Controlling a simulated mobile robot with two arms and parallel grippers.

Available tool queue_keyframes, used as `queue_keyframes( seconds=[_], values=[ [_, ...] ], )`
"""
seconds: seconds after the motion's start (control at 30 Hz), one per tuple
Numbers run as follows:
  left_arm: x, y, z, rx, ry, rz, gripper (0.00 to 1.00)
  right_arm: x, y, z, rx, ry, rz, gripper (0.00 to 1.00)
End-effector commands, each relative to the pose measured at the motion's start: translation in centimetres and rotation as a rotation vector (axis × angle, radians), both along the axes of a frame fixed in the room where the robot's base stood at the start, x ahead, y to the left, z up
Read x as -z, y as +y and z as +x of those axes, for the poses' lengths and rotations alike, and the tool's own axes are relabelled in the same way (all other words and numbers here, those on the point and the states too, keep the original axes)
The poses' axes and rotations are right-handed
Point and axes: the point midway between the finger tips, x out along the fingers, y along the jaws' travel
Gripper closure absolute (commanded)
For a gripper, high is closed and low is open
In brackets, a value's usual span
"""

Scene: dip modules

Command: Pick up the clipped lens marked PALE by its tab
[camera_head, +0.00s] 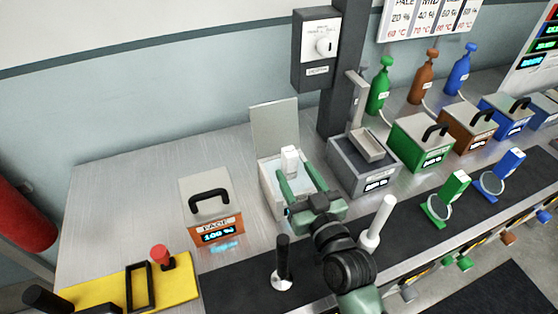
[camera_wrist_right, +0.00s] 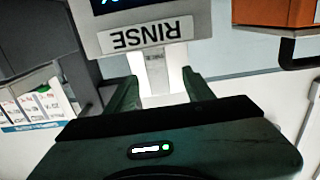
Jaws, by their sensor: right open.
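My right gripper (camera_head: 296,174) is open over the open-lidded tank (camera_head: 268,188), its two green fingers reaching forward. A white upright tab (camera_head: 290,155) stands between or just beyond the fingertips. In the right wrist view a white piece (camera_wrist_right: 156,76) shows between the fingers (camera_wrist_right: 160,88), with a gap visible on its right side. Contact cannot be told, and no PALE mark is readable on it. Any lens below it is hidden. The tank's RINSE label (camera_wrist_right: 140,36) appears upside down there.
An orange-fronted lidded box (camera_head: 207,200) stands left of the tank, a grey box (camera_head: 362,175) right of it. Clipped lenses with green (camera_head: 458,184) and blue (camera_head: 513,160) tabs stand on the dark mat. A black post (camera_head: 282,258) and white post (camera_head: 379,220) stand near my arm.

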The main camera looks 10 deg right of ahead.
Motion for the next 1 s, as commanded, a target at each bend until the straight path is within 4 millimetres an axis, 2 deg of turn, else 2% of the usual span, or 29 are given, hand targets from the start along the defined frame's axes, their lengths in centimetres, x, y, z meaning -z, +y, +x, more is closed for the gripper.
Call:
queue_keyframes(
  seconds=[0.17,0.4,0.57,0.7,1.0],
  values=[
    [-0.1,0.0,-0.7,0.0,0.009,0.0,0.51,-0.2,0.1,0.5,0.002,-0.002,0.004,0.47],
    [-0.8,-0.1,-2.3,-0.001,0.032,0.001,0.51,-0.5,0.6,3.2,0.001,-0.003,0.006,0.47],
    [-1.9,-0.3,-2.1,-0.002,0.03,-0.002,0.51,-1.1,0.8,5.5,0.002,-0.004,0.005,0.47],
    [-2.1,-0.3,-1.7,-0.003,0.024,-0.003,0.51,-0.8,1.1,7.2,0.002,-0.002,0.004,0.47],
    [-2.2,-0.4,-0.9,-0.002,0.012,-0.005,0.51,-0.7,1.2,7.7,0.002,-0.001,0.004,0.47]
  ],
)
